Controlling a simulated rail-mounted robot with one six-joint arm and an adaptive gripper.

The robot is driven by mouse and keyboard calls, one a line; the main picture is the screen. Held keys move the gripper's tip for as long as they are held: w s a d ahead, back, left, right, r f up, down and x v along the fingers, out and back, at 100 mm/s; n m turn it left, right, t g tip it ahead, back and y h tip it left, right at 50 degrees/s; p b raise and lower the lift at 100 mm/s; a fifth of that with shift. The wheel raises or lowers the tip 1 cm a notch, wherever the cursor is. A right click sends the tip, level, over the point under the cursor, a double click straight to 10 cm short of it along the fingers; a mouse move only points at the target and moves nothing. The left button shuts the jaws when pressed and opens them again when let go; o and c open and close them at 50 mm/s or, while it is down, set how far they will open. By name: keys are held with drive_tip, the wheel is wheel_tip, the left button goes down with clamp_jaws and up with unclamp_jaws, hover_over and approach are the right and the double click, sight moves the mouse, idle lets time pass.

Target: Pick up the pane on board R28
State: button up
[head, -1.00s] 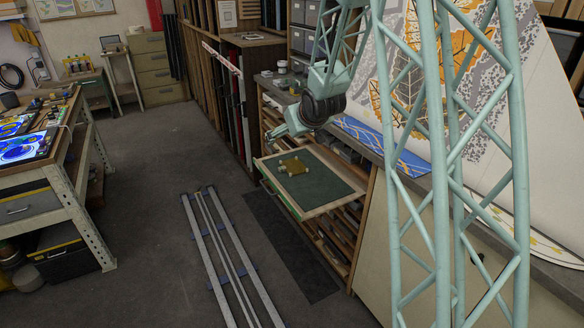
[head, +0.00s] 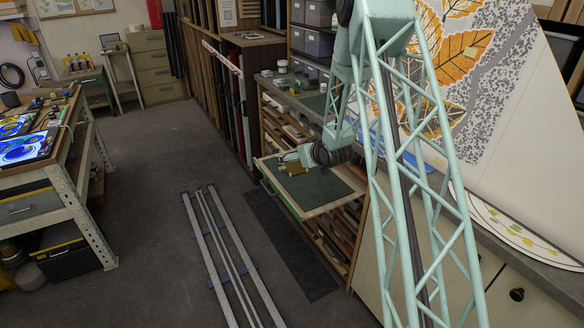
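A pulled-out board with a dark green surface and pale wooden rim (head: 330,210) sticks out of the rack; no R28 label is readable. A small olive-yellow pane (head: 291,168) shows at its far left part, mostly hidden by my gripper. My gripper (head: 290,159) is low over that part of the board, coming in from the right and lying close to the pane. I cannot tell whether it touches the pane. Its fingers are too small and overlapped to show whether they are open or shut.
The rack's slotted shelves (head: 325,245) lie below the board, with a grey worktop above. A large patterned panel (head: 500,90) leans at the right. Floor rails (head: 222,255) run along the open floor. A metal workbench (head: 45,170) stands at the left.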

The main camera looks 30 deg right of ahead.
drive_tip(key=t+p, duration=0.1)
approach(296, 173)
drive_tip(key=shift+y, duration=0.3)
drive_tip(key=r, duration=0.2)
drive_tip(key=w+r, duration=0.1)
drive_tip(key=r, duration=0.1)
drive_tip(key=shift+s+d+f+t, duration=0.1)
drive_tip(key=shift+f+t, duration=0.05)
drive_tip(key=shift+f, duration=0.4)
drive_tip(key=shift+d+f+t, duration=0.15)
drive_tip(key=shift+f, duration=0.35)
drive_tip(key=shift+x, duration=4.3)
drive_tip(key=shift+a, duration=0.1)
drive_tip(key=shift+b+x, duration=0.6)
drive_tip(key=shift+x, duration=2)
drive_tip(key=shift+r, duration=0.1)
drive_tip(key=c, duration=1.1)
